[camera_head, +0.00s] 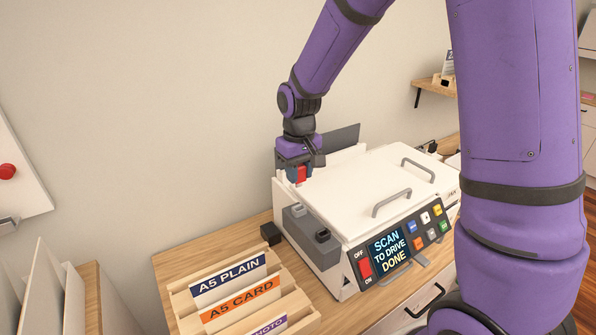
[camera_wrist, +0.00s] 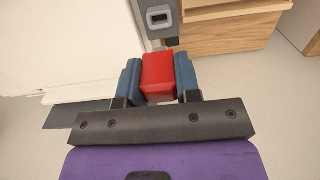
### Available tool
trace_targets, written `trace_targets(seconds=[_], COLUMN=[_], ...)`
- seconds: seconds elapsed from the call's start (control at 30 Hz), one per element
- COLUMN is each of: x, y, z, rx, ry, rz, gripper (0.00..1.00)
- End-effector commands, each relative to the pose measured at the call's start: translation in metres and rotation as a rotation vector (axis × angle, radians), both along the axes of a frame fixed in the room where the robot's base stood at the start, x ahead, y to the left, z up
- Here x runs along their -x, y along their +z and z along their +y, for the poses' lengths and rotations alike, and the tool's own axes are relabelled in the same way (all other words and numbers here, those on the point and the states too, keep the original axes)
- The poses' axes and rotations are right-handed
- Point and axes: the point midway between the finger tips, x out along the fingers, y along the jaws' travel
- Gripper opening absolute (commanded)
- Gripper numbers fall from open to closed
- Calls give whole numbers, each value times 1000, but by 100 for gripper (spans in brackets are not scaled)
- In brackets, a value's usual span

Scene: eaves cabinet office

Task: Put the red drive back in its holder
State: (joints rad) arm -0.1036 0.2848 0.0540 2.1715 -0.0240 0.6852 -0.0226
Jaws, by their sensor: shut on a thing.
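My gripper (camera_head: 299,174) is shut on the red drive (camera_head: 301,175) above the back left corner of the white scanner. In the wrist view, the red drive (camera_wrist: 158,72) sits between the two blue fingers of my gripper (camera_wrist: 158,84). I cannot tell which part is the drive's holder.
The scanner (camera_head: 365,190) has two lid handles and a screen reading "SCAN TO DRIVE DONE" (camera_head: 390,248). A small black block (camera_head: 270,233) lies left of it on the wooden top. A wooden paper rack (camera_head: 190,310) stands at the front left. The wall is close behind.

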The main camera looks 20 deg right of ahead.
Motion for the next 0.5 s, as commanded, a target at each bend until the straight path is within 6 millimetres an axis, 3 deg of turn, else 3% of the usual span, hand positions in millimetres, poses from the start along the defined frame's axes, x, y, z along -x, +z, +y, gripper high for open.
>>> trace_targets(seconds=[0.5], x=[0], y=[-40], z=[0], rx=[0], ry=[0], rz=[2], gripper=[0])
